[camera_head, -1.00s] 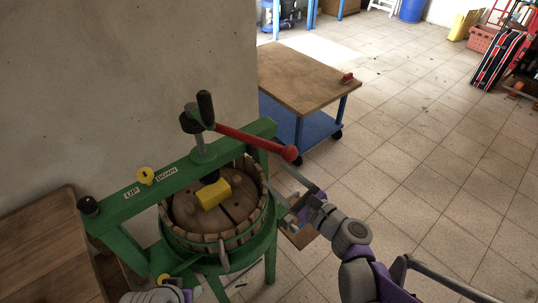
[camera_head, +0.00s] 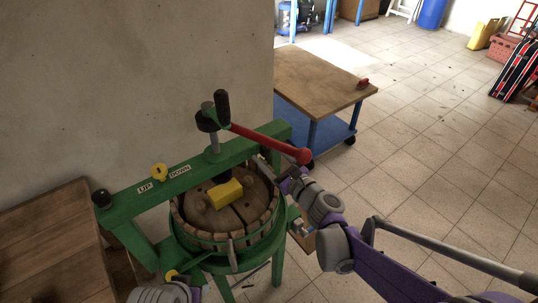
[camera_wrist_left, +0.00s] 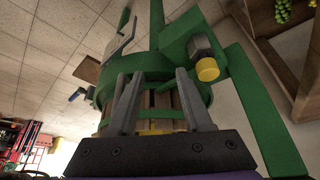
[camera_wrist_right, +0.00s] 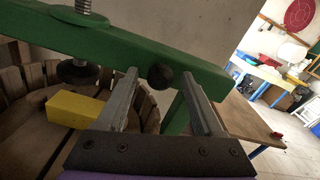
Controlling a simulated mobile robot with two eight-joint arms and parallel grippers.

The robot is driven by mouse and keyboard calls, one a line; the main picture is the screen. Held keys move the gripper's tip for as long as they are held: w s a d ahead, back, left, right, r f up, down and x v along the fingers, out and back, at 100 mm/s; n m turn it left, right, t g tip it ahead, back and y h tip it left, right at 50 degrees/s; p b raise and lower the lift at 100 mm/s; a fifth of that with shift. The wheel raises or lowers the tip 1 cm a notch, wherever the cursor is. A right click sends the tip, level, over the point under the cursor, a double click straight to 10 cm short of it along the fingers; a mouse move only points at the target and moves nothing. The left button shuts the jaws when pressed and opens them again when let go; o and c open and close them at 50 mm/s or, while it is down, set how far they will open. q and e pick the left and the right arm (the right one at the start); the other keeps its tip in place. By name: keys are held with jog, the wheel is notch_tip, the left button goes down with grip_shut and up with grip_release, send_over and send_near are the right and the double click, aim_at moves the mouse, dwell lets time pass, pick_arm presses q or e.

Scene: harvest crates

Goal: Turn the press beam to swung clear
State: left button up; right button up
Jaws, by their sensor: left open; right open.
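The press beam (camera_head: 242,150) is a green bar lying across the slatted press basket (camera_head: 232,242). A black knob (camera_head: 101,198) sits at its left end. The screw and a red handle (camera_head: 265,140) rise from its middle. My right gripper (camera_head: 270,164) is open beside the beam's right end. In the right wrist view, the beam (camera_wrist_right: 110,48) runs across just beyond the open fingers (camera_wrist_right: 160,74), with a round black knob (camera_wrist_right: 159,77) between them. My left gripper (camera_wrist_left: 160,76) is open, low by the green press frame (camera_wrist_left: 240,80); its fingers are not clear in the head view.
A yellow block (camera_head: 225,192) lies on the basket's wooden lid under the screw. A wheeled table (camera_head: 315,82) stands behind the press on the right. A wooden crate (camera_head: 50,235) is at the left, and a wall rises behind. The floor at the right is open.

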jog(key=shift+c, duration=0.3)
grip_shut()
dwell(1.1)
